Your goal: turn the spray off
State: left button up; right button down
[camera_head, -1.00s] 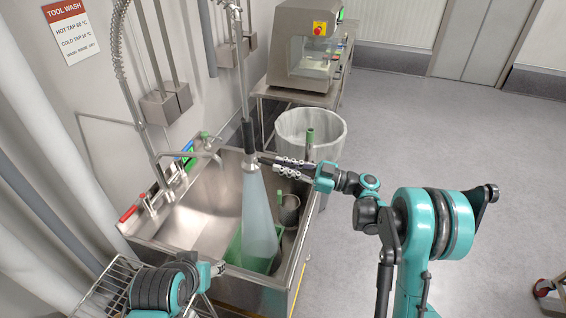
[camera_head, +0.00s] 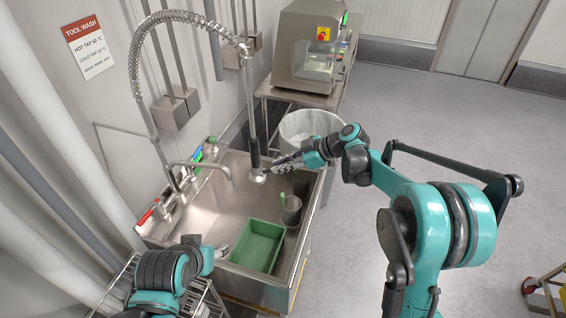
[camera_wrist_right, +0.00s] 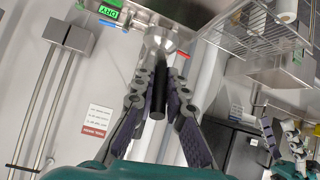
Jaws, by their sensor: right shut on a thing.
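The spray head has a black grip (camera_head: 254,152) and a pale nozzle (camera_head: 257,177). It hangs over the sink (camera_head: 222,197) from a coiled metal hose (camera_head: 147,75). No water shows below the nozzle. My right gripper (camera_head: 270,168) reaches it from the right, shut on the spray head. In the right wrist view the black grip (camera_wrist_right: 158,100) lies between the two fingers. My left gripper (camera_head: 220,252) is by the sink's near left edge, away from the spray head; its finger opening is unclear.
A green tray (camera_head: 258,246) and a grey cup (camera_head: 291,212) are in the sink. A tap (camera_head: 212,167) arches over its left side. A white-lined bin (camera_head: 300,124) stands behind, near my right gripper. A wire rack (camera_head: 117,283) is at front left. Open floor lies to the right.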

jog(key=shift+a+r+h, duration=0.15)
jog(key=shift+h, duration=0.15)
jog(key=c, duration=1.6)
grip_release()
jog(key=shift+o, duration=0.2)
jog(key=v, duration=1.2)
jog(key=shift+w, duration=0.1)
